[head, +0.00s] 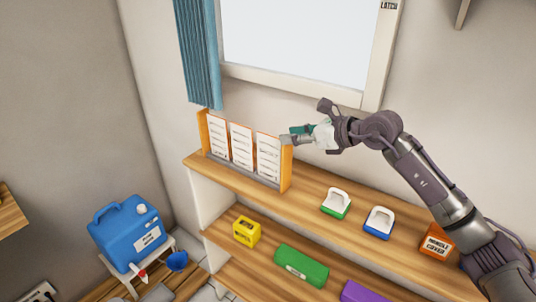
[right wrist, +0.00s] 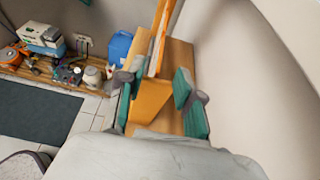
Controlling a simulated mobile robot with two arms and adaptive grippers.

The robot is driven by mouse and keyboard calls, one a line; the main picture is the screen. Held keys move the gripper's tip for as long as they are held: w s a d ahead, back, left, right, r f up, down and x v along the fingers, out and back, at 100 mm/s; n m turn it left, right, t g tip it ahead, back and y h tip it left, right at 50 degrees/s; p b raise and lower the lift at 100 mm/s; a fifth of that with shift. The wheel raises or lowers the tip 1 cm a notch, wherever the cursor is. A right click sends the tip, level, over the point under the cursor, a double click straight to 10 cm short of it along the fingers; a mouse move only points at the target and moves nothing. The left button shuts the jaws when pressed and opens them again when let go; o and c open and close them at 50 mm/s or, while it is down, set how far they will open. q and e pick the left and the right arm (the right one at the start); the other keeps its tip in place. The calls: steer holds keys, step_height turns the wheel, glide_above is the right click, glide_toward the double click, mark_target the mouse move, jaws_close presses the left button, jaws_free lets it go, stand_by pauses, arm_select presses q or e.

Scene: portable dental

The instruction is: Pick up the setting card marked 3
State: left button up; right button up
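Three white setting cards with orange edges stand side by side in a wooden rack (head: 286,172) on the upper shelf: a left card (head: 218,137), a middle card (head: 242,146) and a right card (head: 268,157). Their print is too small to tell which is marked 3. My right gripper (head: 296,135) is at the top of the rack's right end, close to the right card. In the right wrist view its teal-padded fingers (right wrist: 156,98) are apart, with an orange-brown wooden panel (right wrist: 150,103) seen between them. I cannot tell whether they touch it. My left gripper is not in view.
Green (head: 336,205) and blue (head: 379,222) handled blocks and an orange box (head: 436,243) stand right of the rack on the upper shelf (head: 310,192). A window (head: 300,85) and blue curtain (head: 197,55) are behind. A blue jug (head: 125,235) stands lower left.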

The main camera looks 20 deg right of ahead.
mark_target(262, 137)
steer(key=p+x, duration=0.1)
steer(key=x, duration=0.3)
steer(key=shift+w+a+f, duration=0.1)
steer(key=shift+w+a, duration=0.1)
steer(key=shift+w, duration=0.15)
steer(key=shift+p+x, duration=0.75)
steer(key=shift+x, duration=0.2)
steer(key=p+x, duration=0.1)
steer(key=x, duration=0.2)
steer(key=shift+w+a+f, duration=0.1)
steer(key=shift+w+a, duration=0.1)
steer(key=shift+w+a+f, duration=0.1)
steer(key=shift+w+f, duration=0.05)
jaws_close()
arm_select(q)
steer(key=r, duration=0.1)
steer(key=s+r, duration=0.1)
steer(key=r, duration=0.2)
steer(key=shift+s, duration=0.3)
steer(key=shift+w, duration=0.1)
